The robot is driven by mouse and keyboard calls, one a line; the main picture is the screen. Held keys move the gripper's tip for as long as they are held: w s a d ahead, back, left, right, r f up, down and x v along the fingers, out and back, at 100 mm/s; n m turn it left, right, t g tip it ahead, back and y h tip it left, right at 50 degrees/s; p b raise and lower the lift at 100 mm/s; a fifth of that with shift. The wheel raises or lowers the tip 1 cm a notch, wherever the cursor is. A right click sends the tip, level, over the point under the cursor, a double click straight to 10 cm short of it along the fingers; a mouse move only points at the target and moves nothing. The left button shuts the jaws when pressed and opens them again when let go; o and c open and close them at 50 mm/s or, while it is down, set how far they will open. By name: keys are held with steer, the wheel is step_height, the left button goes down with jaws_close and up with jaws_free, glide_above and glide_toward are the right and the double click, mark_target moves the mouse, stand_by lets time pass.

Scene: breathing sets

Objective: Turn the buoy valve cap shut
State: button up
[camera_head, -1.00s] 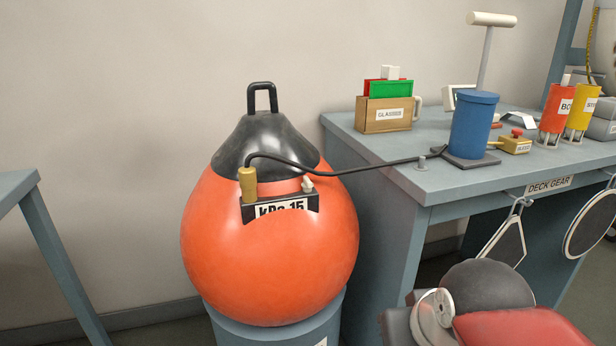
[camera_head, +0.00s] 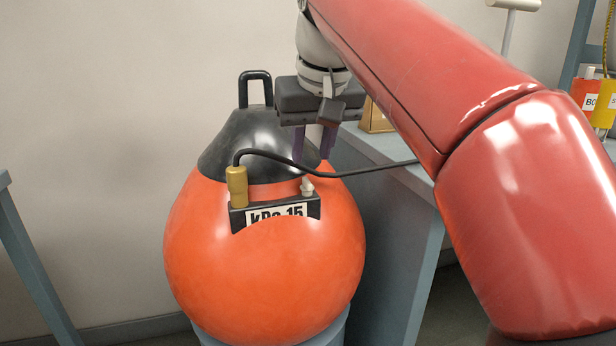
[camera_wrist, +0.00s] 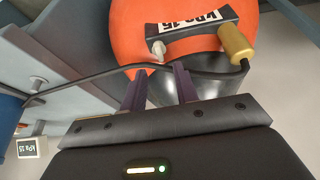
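The orange buoy (camera_head: 265,270) with a black top and loop handle sits upright on a round grey-blue stand. On its upper front is a dark valve block (camera_head: 236,218) labelled "kPa 15". A small pale cap (camera_head: 307,186) stands at the block's right end; the cap also shows in the wrist view (camera_wrist: 159,48). A brass hose fitting (camera_head: 237,186) is at the left end. My gripper (camera_head: 314,157) points down just above and behind the cap. Its two purple fingers are apart and empty. In the wrist view, the cap lies just beyond the gap between the fingertips (camera_wrist: 158,75).
A black hose (camera_head: 375,171) runs from the brass fitting to the right, passing close to my fingers. The grey-blue bench (camera_head: 395,205) stands right of the buoy. My red arm hides much of it.

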mark_target(307, 181)
steer(key=b+x, duration=0.1)
steer(key=x, duration=0.5)
steer(key=shift+w+f, duration=0.1)
steer(key=shift+f, duration=0.05)
jaws_close()
